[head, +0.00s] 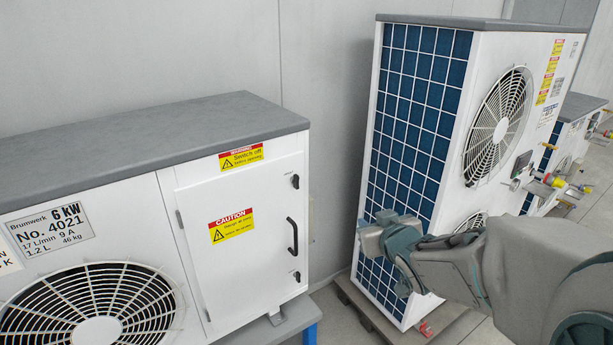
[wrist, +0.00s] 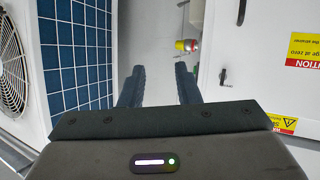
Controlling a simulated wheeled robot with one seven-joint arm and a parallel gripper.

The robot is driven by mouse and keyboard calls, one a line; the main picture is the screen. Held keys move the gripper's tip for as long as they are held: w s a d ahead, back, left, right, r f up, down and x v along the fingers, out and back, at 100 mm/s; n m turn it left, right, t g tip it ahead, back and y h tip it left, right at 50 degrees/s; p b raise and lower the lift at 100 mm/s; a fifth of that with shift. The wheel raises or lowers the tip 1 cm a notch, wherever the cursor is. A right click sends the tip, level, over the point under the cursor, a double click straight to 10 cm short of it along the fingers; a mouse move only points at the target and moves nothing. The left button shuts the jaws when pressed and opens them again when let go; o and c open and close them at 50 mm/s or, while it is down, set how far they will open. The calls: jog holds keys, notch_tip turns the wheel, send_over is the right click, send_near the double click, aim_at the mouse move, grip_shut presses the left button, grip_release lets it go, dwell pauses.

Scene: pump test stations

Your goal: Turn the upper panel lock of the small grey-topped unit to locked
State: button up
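The small grey-topped unit (head: 250,240) stands at the left in the head view, with a white panel door on its right part. Its upper panel lock (head: 295,181) is a small black lever near the door's top right corner; it also shows in the wrist view (wrist: 225,77), where the picture is upside down. I cannot tell its exact turn. A black handle (head: 292,235) and a lower lock (head: 296,275) sit below it. My gripper (wrist: 158,85) is open and empty, apart from the lock, which lies to the right of the fingers in the wrist view.
A tall white unit (head: 455,90) with a blue grid side stands right of the small unit, close to my arm. A gap with wall and floor lies between them. A yellow and red fitting (wrist: 187,45) shows beyond my fingers. Caution labels (head: 231,225) mark the door.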

aim_at(296, 181)
jog(key=w+a+n+y, duration=0.1)
jog(key=w+a+y, duration=0.1)
jog(key=w+a, duration=0.2)
jog(key=w+a+r+n+y+p, duration=0.1)
jog(key=w+a+y, duration=0.2)
jog(key=a, duration=0.3)
jog(key=w+a+n+y+p, duration=0.1)
jog(key=w+a+y, duration=0.2)
jog(key=w+a, duration=0.2)
jog(key=shift+a+r+n+t, duration=0.2)
jog(key=shift+a+n+t, duration=0.1)
jog(key=shift+a+t, duration=0.1)
